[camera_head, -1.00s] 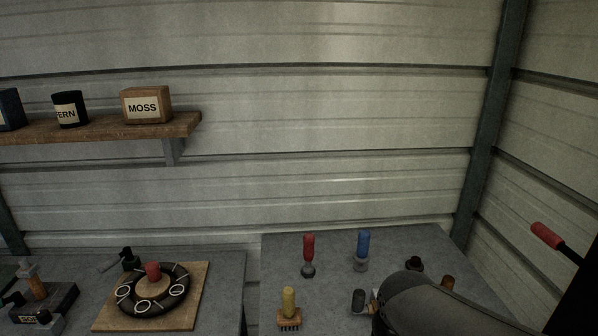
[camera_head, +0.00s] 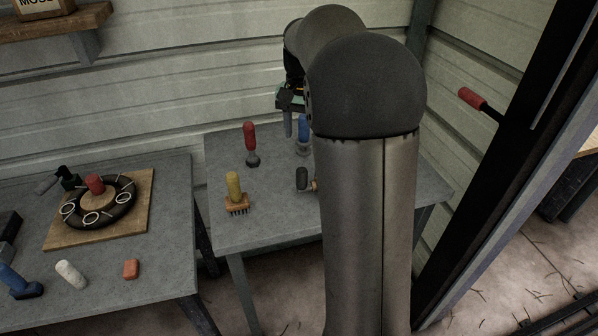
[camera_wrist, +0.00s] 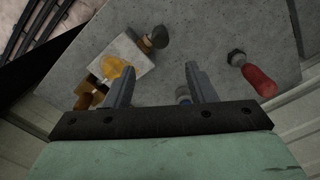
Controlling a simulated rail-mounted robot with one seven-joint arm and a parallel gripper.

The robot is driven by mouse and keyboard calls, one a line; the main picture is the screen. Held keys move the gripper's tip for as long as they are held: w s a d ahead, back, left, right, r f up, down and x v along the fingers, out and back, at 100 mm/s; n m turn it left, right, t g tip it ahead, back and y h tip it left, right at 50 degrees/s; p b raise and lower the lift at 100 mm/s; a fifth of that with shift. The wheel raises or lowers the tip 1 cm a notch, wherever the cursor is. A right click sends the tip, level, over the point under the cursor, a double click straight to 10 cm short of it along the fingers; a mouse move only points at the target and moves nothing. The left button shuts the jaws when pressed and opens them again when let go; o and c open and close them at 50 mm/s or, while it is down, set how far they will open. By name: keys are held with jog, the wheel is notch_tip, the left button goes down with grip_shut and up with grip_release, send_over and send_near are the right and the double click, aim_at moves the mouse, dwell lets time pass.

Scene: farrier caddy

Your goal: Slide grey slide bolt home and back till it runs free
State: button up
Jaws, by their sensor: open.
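The grey slide bolt seems to be the dark grey knob (camera_head: 302,178) with a tan collar, on the right-hand table, partly hidden by my arm. In the wrist view a dark grey knob (camera_wrist: 159,37) with a tan collar sits at the edge of a pale plate (camera_wrist: 134,50). In the head view my gripper (camera_head: 288,130) is above the table's back part, partly hidden by my arm.
A red-handled tool (camera_head: 249,140), a blue-handled tool (camera_head: 304,130) and a yellow-handled brush (camera_head: 234,188) stand near my gripper. The left table holds a black ring (camera_head: 110,210) on a wooden board. A red-ended lever (camera_head: 472,99) sticks out at right.

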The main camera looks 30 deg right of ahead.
aim_at(302, 170)
notch_tip(302, 170, down, 14)
jog(key=shift+r, duration=0.25)
grip_shut()
